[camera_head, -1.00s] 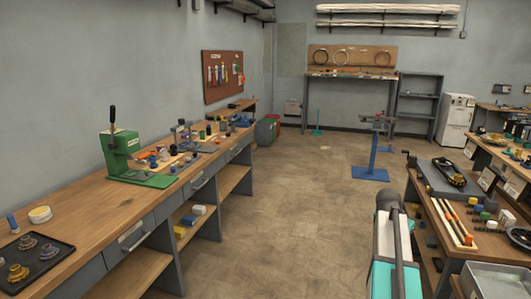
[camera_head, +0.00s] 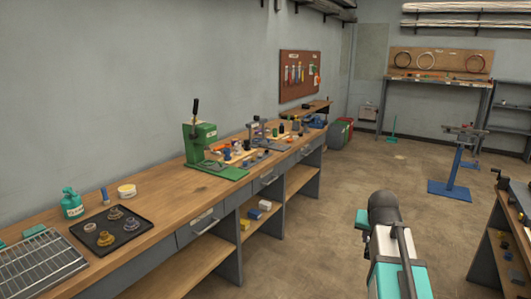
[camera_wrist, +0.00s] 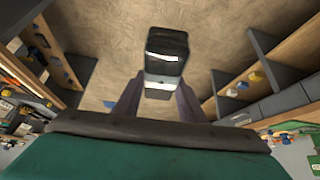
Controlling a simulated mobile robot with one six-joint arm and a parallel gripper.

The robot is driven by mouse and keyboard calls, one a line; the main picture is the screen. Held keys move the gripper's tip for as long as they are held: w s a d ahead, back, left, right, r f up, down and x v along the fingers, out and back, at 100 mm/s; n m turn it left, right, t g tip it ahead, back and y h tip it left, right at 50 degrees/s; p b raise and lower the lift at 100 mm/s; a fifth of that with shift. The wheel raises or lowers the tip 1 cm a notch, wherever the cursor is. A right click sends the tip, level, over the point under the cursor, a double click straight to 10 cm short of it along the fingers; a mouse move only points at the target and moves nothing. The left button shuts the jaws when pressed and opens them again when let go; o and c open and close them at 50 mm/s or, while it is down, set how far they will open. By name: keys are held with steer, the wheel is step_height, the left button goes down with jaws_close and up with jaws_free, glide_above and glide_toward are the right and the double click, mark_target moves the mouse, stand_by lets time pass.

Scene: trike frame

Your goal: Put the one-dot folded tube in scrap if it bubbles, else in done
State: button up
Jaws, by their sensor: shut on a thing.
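My gripper (camera_wrist: 160,103) shows in the wrist view with its two fingers closed on a dark, shiny, block-like piece (camera_wrist: 167,48) with a pale lower end. It is held above the brown floor, clear of the benches. I cannot make out dots or a fold on it, so I cannot tell whether it is the one-dot folded tube. In the head view my arm shows at the lower right, and the gripper and held piece are out of sight. I cannot identify places marked scrap or done.
A long wooden bench (camera_head: 165,215) runs along the left wall. It carries a wire rack (camera_head: 40,265), a teal bottle (camera_head: 72,205), a black tray (camera_head: 85,241) with several fittings, and a green press (camera_head: 202,150). A blue stand (camera_head: 450,188) is at right. The middle floor is clear.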

steer(key=s+a+r+n+y, duration=0.1)
steer(key=a+n, duration=0.1)
steer(key=a, duration=0.7)
steer(key=a+r+n+y, duration=0.1)
steer(key=a+n+y, duration=0.1)
steer(key=a, duration=0.8)
steer(key=shift+s+r+n+t, duration=0.35)
steer(key=shift+n+t, duration=0.05)
steer(key=shift+n, duration=0.2)
